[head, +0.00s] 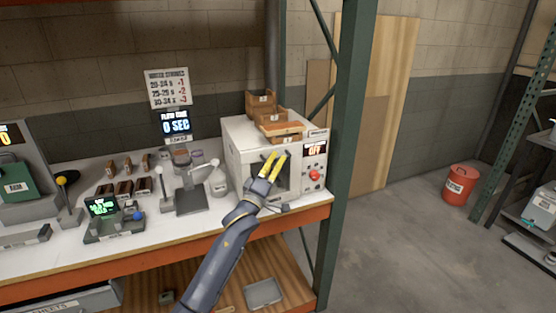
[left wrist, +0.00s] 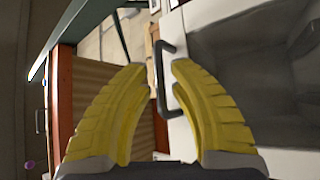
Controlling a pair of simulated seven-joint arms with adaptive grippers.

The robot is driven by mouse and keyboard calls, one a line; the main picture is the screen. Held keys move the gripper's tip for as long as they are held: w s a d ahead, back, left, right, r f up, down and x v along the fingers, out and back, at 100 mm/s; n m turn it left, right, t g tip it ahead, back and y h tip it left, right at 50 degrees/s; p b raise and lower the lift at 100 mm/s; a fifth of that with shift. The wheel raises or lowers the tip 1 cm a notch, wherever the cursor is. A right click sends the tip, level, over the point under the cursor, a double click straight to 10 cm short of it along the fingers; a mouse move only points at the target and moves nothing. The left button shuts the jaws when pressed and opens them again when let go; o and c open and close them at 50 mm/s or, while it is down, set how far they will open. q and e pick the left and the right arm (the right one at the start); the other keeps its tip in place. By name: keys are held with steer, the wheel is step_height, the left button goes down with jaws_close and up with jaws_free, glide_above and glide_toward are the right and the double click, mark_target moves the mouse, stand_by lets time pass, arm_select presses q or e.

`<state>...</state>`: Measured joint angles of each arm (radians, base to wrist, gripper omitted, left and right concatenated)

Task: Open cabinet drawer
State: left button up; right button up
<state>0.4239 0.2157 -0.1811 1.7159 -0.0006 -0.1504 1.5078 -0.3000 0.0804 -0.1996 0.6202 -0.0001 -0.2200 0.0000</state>
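A white box-shaped cabinet (head: 238,130) stands on the bench, with an "OFF" display and a red button on its front right. My left gripper (head: 275,157) is in front of it, its yellow fingers apart. In the left wrist view, a dark bar handle (left wrist: 161,75) on a white panel (left wrist: 180,135) lies between the open fingers (left wrist: 158,68), nearer the right one. I cannot tell whether they touch. A grey drawer front (head: 70,301) with lettering shows below the bench at the lower left. My right gripper is out of view.
Brown wooden trays (head: 264,104) are stacked on the cabinet. A green post (head: 352,120) rises at right. The floor beyond is open, with a red bucket (head: 459,186).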

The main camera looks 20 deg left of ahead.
arm_select(q)
steer(key=shift+w+d+r, duration=0.1)
steer(key=shift+w+r, duration=0.15)
steer(key=shift+w, duration=0.35)
jaws_close()
